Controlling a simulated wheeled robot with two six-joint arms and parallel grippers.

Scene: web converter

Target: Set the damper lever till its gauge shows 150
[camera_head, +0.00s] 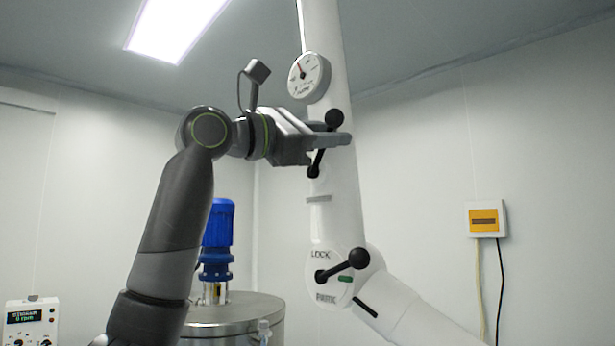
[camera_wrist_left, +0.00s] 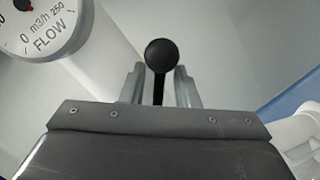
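My left gripper (camera_head: 341,139) is around the lever just below this ball. In the left wrist view the fingers (camera_wrist_left: 160,88) stand apart, with gaps beside the thin rod. The round white flow gauge (camera_head: 309,77) is above on the duct. Its needle points up and left; I cannot read the value. The gauge (camera_wrist_left: 48,28) is partly cut off in the wrist view. My right gripper is not in view.
A blue motor (camera_head: 217,238) stands on a steel vessel (camera_head: 240,308). A control box (camera_head: 31,322) is at lower left. A yellow-fronted wall box (camera_head: 485,219) hangs at right.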

